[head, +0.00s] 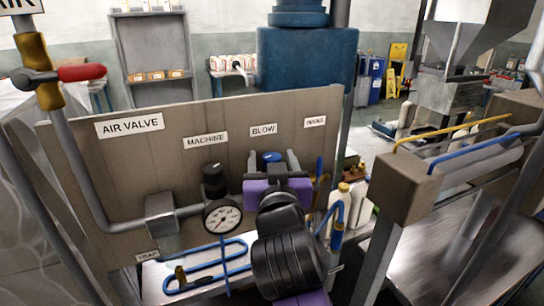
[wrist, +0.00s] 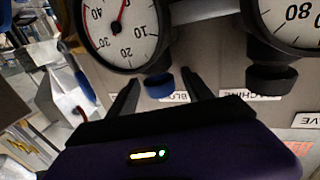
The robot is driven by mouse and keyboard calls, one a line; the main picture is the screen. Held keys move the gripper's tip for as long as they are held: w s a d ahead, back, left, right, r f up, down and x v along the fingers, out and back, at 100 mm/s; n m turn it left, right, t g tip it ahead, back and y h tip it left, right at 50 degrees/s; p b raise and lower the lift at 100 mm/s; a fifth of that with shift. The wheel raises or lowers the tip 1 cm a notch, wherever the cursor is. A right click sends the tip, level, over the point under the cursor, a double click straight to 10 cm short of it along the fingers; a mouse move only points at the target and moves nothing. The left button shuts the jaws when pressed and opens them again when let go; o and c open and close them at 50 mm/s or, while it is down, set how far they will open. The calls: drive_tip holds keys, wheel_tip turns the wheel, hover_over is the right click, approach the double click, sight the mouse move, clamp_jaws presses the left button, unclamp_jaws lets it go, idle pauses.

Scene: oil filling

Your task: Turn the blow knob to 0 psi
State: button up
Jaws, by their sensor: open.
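The blow knob is blue; in the head view (head: 271,157) it shows just behind my gripper, under the BLOW label (head: 263,129). In the wrist view, which is upside down, the blow knob (wrist: 159,86) lies between my two open fingers, near their tips. My gripper (wrist: 160,80) is open; whether a finger touches the knob I cannot tell. In the head view my gripper (head: 271,160) reaches toward the panel.
The black machine knob (wrist: 271,78) and a second gauge (wrist: 293,22) are beside the blow knob. The grey panel (head: 105,160) carries labels, pipes and another gauge (head: 222,217). Blue hose (head: 205,268) and bottles (head: 340,205) lie close by.

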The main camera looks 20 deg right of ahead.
drive_tip(key=shift+w, duration=0.1)
clamp_jaws()
drive_tip(key=shift+d+y+p, duration=0.1)
drive_tip(key=shift+y+p, duration=0.2)
drive_tip(key=shift+p, duration=0.05)
drive_tip(key=shift+r+n+y+p, duration=0.1)
drive_tip(key=shift+n+y+p, duration=0.2)
drive_tip(key=shift+n, duration=0.1)
drive_tip(key=n+y+p, duration=0.2)
drive_tip(key=y, duration=0.1)
drive_tip(key=shift+d+t, duration=0.1)
drive_tip(key=shift+t, duration=0.3)
drive_tip(key=n+y, duration=0.1)
drive_tip(key=y, duration=0.2)
drive_tip(key=shift+n, duration=0.4)
drive_tip(key=shift+n+y, duration=0.7)
drive_tip(key=shift+y, duration=0.4)
drive_tip(key=shift+g+y, duration=0.3)
